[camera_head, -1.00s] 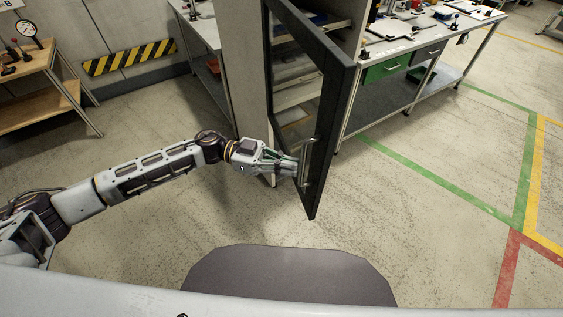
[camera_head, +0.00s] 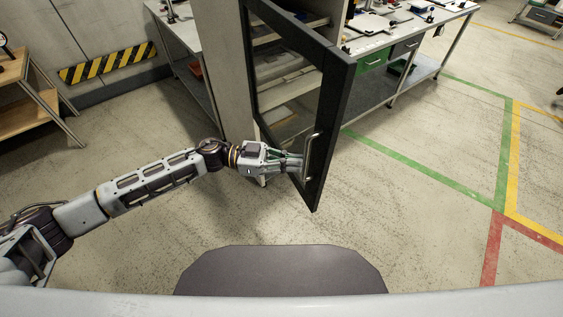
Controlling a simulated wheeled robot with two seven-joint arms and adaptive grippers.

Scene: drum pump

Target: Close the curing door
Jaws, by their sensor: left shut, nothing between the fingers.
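The curing door (camera_head: 339,110), a dark-framed glass panel, stands open from its tall grey cabinet (camera_head: 219,70), its free edge towards me. Its metal bar handle (camera_head: 308,158) is near the lower free corner. My left gripper (camera_head: 299,164) reaches in from the left, its fingers shut with nothing between them. The fingertips are at the handle and the door's frame; I cannot tell whether they touch. My right gripper is out of view.
Shelves (camera_head: 285,70) show inside the cabinet behind the glass. A workbench (camera_head: 415,35) with tools stands behind the door to the right. A wooden table (camera_head: 22,95) is at the far left. The floor right of the door is clear.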

